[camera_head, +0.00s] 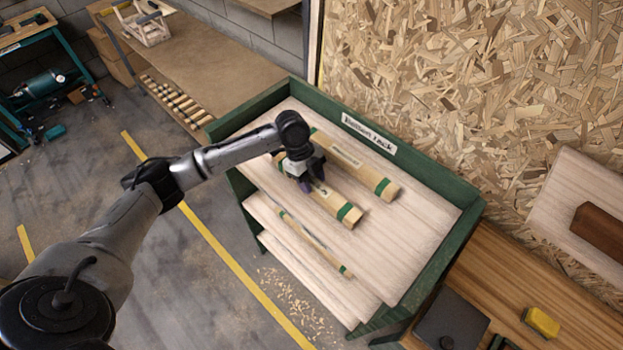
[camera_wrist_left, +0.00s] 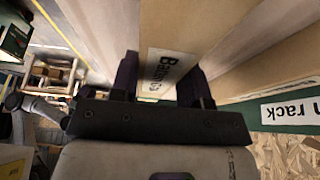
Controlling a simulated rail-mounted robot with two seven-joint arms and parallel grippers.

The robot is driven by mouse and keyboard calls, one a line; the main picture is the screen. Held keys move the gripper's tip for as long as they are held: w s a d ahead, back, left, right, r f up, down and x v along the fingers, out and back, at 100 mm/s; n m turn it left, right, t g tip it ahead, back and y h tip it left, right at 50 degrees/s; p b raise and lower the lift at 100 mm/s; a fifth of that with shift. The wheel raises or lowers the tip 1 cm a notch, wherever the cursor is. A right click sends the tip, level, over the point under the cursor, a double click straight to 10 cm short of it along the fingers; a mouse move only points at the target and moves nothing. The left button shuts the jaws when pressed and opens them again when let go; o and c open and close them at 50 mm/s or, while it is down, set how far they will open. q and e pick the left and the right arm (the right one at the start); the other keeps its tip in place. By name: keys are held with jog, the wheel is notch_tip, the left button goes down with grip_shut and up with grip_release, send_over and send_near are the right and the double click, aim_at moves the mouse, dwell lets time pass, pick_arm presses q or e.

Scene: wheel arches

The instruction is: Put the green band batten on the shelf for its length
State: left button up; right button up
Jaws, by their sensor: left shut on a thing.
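The green batten rack (camera_head: 432,262) has a pale top shelf and lower shelves stepping out at its front. My left gripper (camera_head: 312,177) is shut on the front wooden batten (camera_head: 334,201), which has green bands and lies over the top shelf; whether it touches the shelf I cannot tell. In the left wrist view the fingers straddle this batten (camera_wrist_left: 165,35) at its printed label. A second green-banded batten (camera_head: 352,163) lies behind it, roughly parallel. A thinner green-banded batten (camera_head: 311,241) lies on a lower shelf. My right gripper is not in view.
A chipboard wall (camera_head: 450,80) stands behind the rack. The top shelf is bare toward its right end. A bench (camera_head: 560,320) with a yellow block (camera_head: 541,321) is at the right. A brown table (camera_head: 215,65) is behind left.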

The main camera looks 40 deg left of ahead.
pick_arm(q)
jog(key=o, duration=1.1)
jog(key=shift+f, duration=0.1)
jog(key=shift+c, duration=0.2)
jog(key=v, duration=1.2)
jog(key=shift+b, duration=0.3)
